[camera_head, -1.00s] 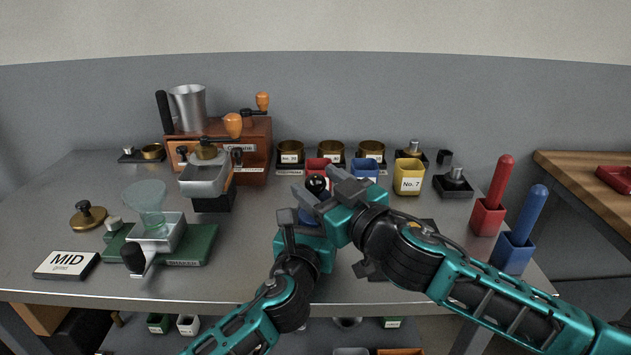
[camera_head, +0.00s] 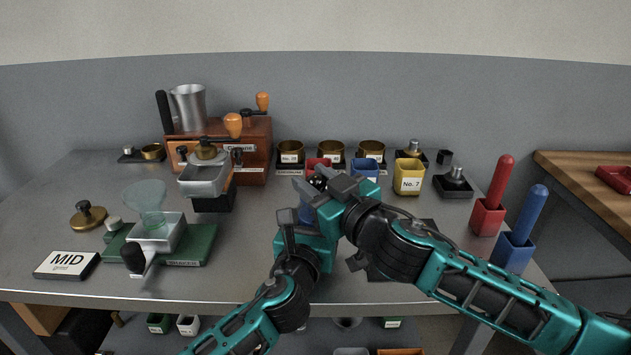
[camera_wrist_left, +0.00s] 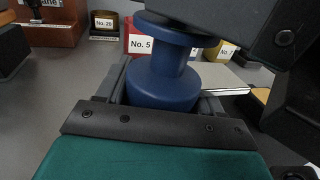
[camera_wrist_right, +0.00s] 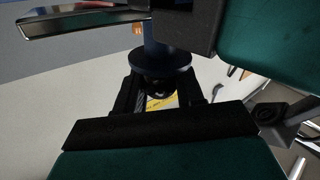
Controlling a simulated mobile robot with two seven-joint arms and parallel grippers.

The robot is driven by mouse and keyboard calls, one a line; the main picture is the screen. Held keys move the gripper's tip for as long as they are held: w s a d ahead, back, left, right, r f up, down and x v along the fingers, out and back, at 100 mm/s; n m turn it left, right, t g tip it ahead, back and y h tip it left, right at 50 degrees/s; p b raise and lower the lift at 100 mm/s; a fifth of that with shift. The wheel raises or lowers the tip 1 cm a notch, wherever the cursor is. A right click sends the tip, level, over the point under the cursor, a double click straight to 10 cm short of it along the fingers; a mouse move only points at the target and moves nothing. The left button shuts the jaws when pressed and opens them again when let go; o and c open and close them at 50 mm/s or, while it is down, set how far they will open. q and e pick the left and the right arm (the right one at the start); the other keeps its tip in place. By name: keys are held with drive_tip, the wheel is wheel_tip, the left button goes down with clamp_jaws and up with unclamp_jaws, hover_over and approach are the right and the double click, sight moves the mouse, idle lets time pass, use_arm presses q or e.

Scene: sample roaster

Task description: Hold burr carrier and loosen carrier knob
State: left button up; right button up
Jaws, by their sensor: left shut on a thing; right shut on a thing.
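The blue burr carrier (camera_wrist_left: 163,82) stands upright between the fingers of my left gripper (camera_wrist_left: 160,98), which is shut on its body. In the head view, only a small blue part of the carrier (camera_head: 306,214) shows behind my grippers. The dark carrier knob (camera_wrist_right: 158,88) is at the top of the carrier. My right gripper (camera_head: 313,184) is shut on this knob from above and from the right. In the right wrist view the knob sits between the fingers, just past a round dark blue flange (camera_wrist_right: 160,61). The arms hide the carrier's lower end in the head view.
Red (camera_head: 317,164), blue (camera_head: 364,171) and yellow (camera_head: 409,177) cups stand behind my grippers. A wooden grinder box (camera_head: 254,150) is at the back left. A red-handled tool (camera_head: 489,207) and a blue-handled one (camera_head: 515,250) stand at the right.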

drive_tip(key=shift+c, duration=0.4)
drive_tip(key=shift+f+n+g+y, duration=0.1)
drive_tip(key=shift+n+g+y, duration=0.2)
drive_tip(key=shift+n+y, duration=0.1)
drive_tip(key=shift+g+y, duration=0.3)
drive_tip(key=shift+y, duration=0.1)
drive_tip(key=n+g+y, duration=0.2)
drive_tip(key=n+g, duration=0.1)
drive_tip(key=n+g+y, duration=0.3)
drive_tip(key=g, duration=0.1)
drive_tip(key=shift+w, duration=0.15)
drive_tip(key=n+g, duration=0.2)
drive_tip(key=g, duration=0.2)
drive_tip(key=n+g+y, duration=0.1)
drive_tip(key=n+g, duration=0.2)
drive_tip(key=shift+g, duration=0.4)
drive_tip(key=shift+n+g, duration=1.1)
drive_tip(key=shift+g, duration=0.4)
drive_tip(key=shift+a+n+g, duration=0.1)
drive_tip(key=shift+n+g, duration=0.2)
drive_tip(key=shift+g, duration=0.2)
drive_tip(key=shift+n+g+h, duration=0.3)
drive_tip(key=shift+g, duration=0.3)
